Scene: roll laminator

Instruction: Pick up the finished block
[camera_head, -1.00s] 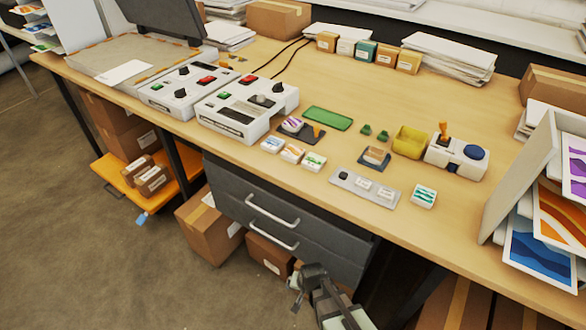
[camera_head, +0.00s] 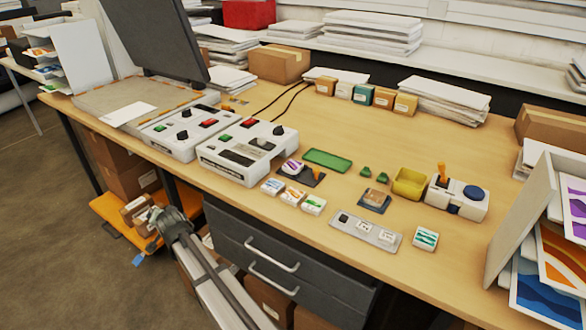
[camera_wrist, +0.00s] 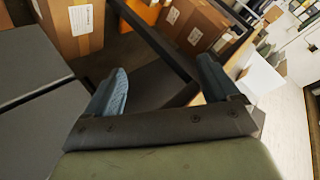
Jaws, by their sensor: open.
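Several small printed blocks lie on the table in the head view, and I cannot tell which is the finished one. A white block with a green wave print (camera_head: 426,237) sits alone at the front right. A row holds a blue-print block (camera_head: 272,187), an orange-print block (camera_head: 293,196) and a green-print block (camera_head: 314,205). A purple-print block (camera_head: 292,168) sits on a dark pad behind them. A tan block (camera_head: 376,195) sits in a dark fixture. My gripper (camera_head: 163,222) is open and empty, left of the drawers, apart from all blocks. Its spread fingers show in the wrist view (camera_wrist: 160,78).
Two white control boxes (camera_head: 248,150) stand left of the blocks. A grey strip (camera_head: 365,232), green tray (camera_head: 327,159), yellow bin (camera_head: 409,184) and white device with an orange lever (camera_head: 456,198) are near the blocks. The drawer unit (camera_head: 290,255) and orange shelf (camera_head: 112,213) flank my gripper.

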